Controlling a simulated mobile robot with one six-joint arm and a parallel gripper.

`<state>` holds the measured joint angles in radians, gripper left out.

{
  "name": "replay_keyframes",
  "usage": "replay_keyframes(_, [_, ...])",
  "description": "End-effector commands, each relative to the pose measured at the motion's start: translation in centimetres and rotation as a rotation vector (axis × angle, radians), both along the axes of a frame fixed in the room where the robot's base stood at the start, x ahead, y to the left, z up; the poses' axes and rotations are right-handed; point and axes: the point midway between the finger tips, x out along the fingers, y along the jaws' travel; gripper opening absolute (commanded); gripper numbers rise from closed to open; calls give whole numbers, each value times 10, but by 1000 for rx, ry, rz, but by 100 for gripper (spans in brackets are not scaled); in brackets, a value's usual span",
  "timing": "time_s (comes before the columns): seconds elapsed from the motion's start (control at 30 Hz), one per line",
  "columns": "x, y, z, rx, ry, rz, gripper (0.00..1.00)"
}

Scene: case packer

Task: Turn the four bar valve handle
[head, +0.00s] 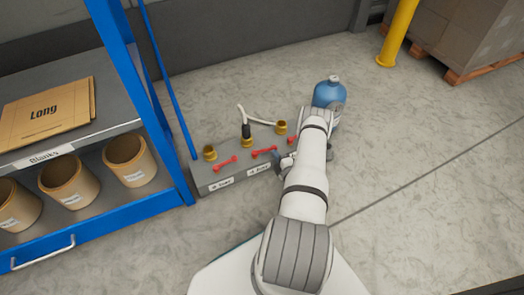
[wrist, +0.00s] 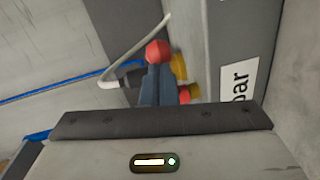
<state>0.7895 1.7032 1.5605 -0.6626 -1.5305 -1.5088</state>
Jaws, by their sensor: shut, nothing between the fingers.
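A grey valve block (head: 205,178) lies on the floor in the head view, with red handles along its top. The left handle (head: 225,163) and middle handle (head: 264,152) show whole; the right handle (head: 291,140) is partly hidden by my arm. The number on each label is too small to read. My gripper (head: 286,160) is at the block's right end, beside the right handle. In the wrist view the fingers (wrist: 157,78) are together and empty, with a red knob (wrist: 158,52) at their tips. A label (wrist: 235,88) there reads "bar", its number cut off.
Brass fittings (head: 209,152) stand behind the handles, and a pale hose (head: 260,121) runs from a black connector. A blue shelf rack (head: 135,80) is close on the left.

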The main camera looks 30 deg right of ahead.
Motion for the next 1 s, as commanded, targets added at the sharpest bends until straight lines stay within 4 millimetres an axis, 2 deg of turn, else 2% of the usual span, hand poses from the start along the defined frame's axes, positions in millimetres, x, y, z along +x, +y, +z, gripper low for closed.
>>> replay_keyframes(0.1, [-5,-15,-1,0,-1,-17,0])
replay_keyframes(0.3, [4,-24,-1,-2,0,-18,0])
replay_keyframes(0.6, [14,-27,-1,-1,-1,-13,0])
replay_keyframes(1.0, [16,-27,0,-1,-1,-11,0])
